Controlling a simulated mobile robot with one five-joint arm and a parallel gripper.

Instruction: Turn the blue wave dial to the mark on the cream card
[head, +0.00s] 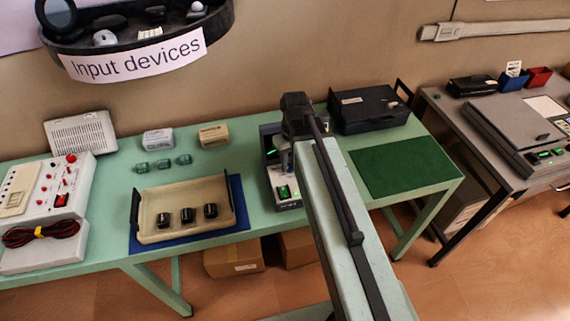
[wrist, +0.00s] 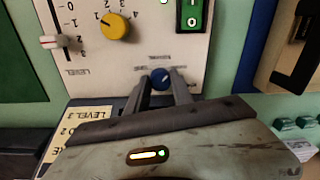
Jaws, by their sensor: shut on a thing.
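The blue wave dial (wrist: 160,76) is low on the pale panel of a device (wrist: 135,60) in the wrist view. My gripper (wrist: 161,84) has one finger on each side of the dial and is shut on it. A pale pointer line shows on the dial, but its scale is mostly hidden by the fingers. The cream card (wrist: 92,118) lies at the lower left, partly covered by my gripper; "LEVEL 3" and part of a "2" line are readable, the wave line is mostly hidden. In the head view the device (head: 285,187) is partly behind my arm.
The panel also has a yellow dial (wrist: 116,26), a level slider (wrist: 50,41) and a lit green switch (wrist: 192,17). On the green table stand a tray with black knobs (head: 155,233), a red-knobbed unit (head: 75,180) and a black case (head: 368,108). A green mat (head: 402,166) is bare.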

